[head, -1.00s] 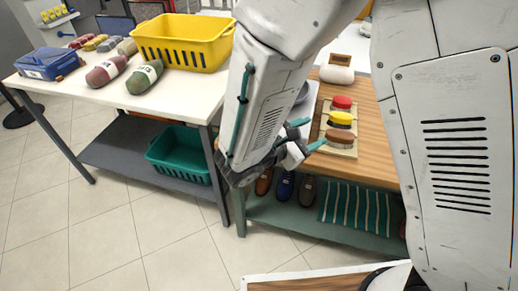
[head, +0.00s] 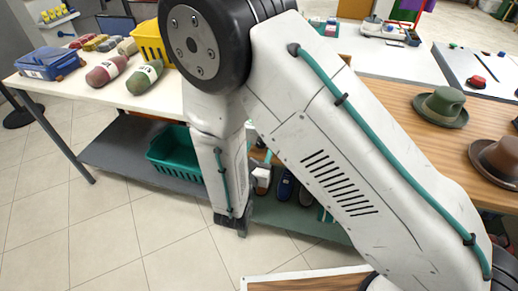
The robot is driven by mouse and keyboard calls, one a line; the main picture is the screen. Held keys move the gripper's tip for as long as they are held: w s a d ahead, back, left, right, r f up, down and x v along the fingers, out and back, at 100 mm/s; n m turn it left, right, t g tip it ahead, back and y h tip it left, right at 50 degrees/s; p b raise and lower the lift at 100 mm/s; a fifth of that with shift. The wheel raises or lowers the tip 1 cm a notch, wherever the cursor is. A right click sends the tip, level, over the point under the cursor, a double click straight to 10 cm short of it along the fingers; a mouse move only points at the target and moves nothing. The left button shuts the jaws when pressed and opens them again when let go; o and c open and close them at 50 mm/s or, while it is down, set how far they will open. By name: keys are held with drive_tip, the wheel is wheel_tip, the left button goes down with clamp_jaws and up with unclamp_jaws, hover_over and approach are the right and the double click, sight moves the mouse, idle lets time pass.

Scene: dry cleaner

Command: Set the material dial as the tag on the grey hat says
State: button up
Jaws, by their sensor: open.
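No hat that is clearly grey shows. A green hat (head: 441,107) and a brown hat (head: 497,161) sit on the wooden table at the right. I see no readable tag on either. I cannot make out the material dial.
A white table (head: 120,95) at left holds a yellow basket (head: 148,42), a blue box (head: 50,63) and tagged rolls. A teal basket (head: 176,152) stands on its shelf. Shoes (head: 285,186) sit under the wooden table (head: 400,95).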

drive_tip(key=shift+w+d, duration=0.15)
drive_tip(key=shift+w, duration=0.3)
drive_tip(key=c, duration=1)
drive_tip(key=shift+o, duration=0.2)
drive_tip(key=shift+m, duration=2.9)
drive_tip(key=o, duration=1)
drive_tip(key=shift+c, duration=0.2)
